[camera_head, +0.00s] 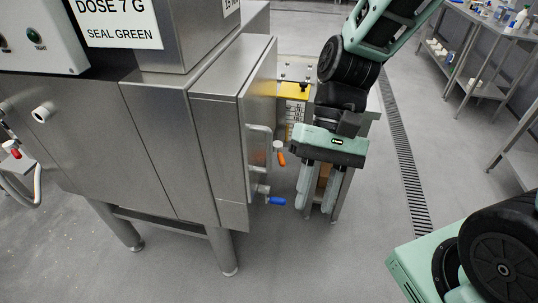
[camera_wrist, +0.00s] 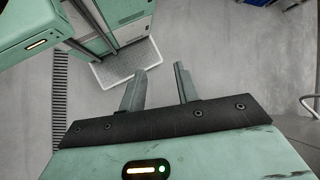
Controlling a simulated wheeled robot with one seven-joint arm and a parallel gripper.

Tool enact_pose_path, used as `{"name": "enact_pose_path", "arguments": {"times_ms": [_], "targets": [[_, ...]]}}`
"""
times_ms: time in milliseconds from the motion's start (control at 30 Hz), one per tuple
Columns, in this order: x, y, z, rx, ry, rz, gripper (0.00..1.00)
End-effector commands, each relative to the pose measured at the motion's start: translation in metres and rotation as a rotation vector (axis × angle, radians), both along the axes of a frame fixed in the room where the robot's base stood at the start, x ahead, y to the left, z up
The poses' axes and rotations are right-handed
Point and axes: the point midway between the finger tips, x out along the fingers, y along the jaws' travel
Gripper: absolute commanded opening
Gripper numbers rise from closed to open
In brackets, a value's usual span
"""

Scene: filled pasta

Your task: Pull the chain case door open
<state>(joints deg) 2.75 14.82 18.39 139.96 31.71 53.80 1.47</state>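The chain case door (camera_head: 262,90) is the upright steel panel on the right side of the machine in the head view. It looks close against the case; I cannot tell whether there is a gap. Its vertical bar handle (camera_head: 250,165) stands out from the panel. My gripper (camera_head: 315,208) is to the right of the handle, apart from it, with its fingers pointing down. In the wrist view my gripper (camera_wrist: 162,70) has its two fingers spread with nothing between them. The door is not clearly seen in the wrist view.
An orange lever (camera_head: 281,157) and a blue lever (camera_head: 277,200) stick out near the handle. A small stand with a yellow top (camera_head: 295,91) is behind my gripper. A floor drain (camera_head: 405,165) runs to the right. The floor in front is clear.

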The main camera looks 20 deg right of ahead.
Motion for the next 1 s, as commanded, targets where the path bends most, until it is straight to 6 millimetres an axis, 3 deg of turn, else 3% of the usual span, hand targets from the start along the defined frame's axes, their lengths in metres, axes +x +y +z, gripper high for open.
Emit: {"name": "enact_pose_path", "arguments": {"times_ms": [33, 167, 267, 400, 600, 767, 1000], "targets": [[0.013, -0.007, -0.021, 0.047, 0.108, -0.152, 0.32], [0.053, -0.026, -0.042, 0.207, 0.347, -0.512, 0.32], [0.089, -0.051, -0.059, 0.362, 0.503, -0.777, 0.32], [0.133, -0.100, -0.081, 0.580, 0.654, -1.081, 0.32], [0.162, -0.151, -0.098, 0.773, 0.739, -1.305, 0.32], [0.168, -0.152, -0.099, 0.804, 0.750, -1.336, 0.32], [0.180, -0.113, -0.097, 0.800, 0.751, -1.330, 0.32]]}}
